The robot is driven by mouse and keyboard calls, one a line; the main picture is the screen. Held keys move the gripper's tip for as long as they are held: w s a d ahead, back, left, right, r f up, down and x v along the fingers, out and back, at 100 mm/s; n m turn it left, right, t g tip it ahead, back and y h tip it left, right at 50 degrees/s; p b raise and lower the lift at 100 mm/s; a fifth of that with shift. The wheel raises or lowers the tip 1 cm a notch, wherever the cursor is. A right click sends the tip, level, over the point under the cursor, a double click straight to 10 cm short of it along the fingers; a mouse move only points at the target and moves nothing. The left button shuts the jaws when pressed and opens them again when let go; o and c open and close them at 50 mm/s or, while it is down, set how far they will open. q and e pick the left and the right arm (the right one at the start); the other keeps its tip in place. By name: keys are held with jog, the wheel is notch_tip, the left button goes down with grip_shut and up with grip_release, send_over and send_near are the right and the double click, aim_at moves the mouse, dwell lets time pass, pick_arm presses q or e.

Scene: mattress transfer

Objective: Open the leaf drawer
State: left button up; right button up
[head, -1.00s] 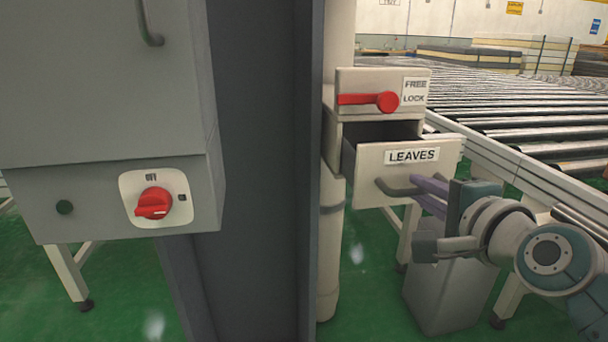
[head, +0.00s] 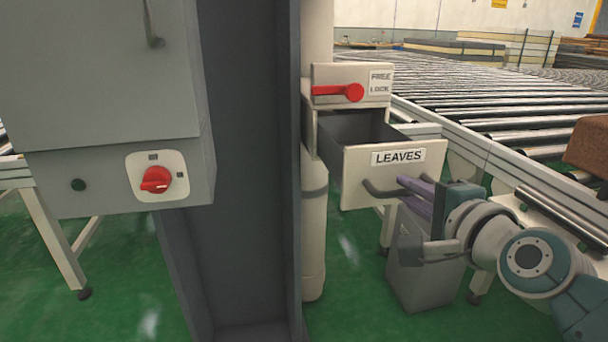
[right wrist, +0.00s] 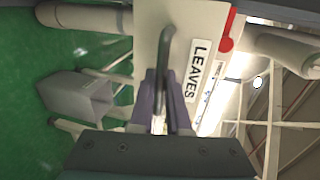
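The leaf drawer (head: 425,150) carries a "LEAVES" label and is pulled well out of its housing, so its empty-looking inside shows from above. Its grey bar handle (head: 378,188) is on the front panel. My right gripper (head: 412,186) has its purple fingers at the right part of the handle. In the right wrist view the handle (right wrist: 166,60) runs between the two fingers (right wrist: 160,98), which appear closed on it. The drawer front (right wrist: 150,35) also shows there. My left gripper is not in view.
A red lever (head: 340,92) sits above the drawer beside a "FREE LOCK" label. A grey cabinet with a red rotary switch (head: 155,180) and a dark post (head: 245,170) stand left. A roller conveyor (head: 490,100) runs behind. A grey bin (head: 425,270) stands below.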

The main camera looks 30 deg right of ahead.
jog(key=o, duration=0.5)
jog(key=shift+c, duration=0.2)
jog(key=p+v, duration=0.1)
jog(key=v, duration=0.9)
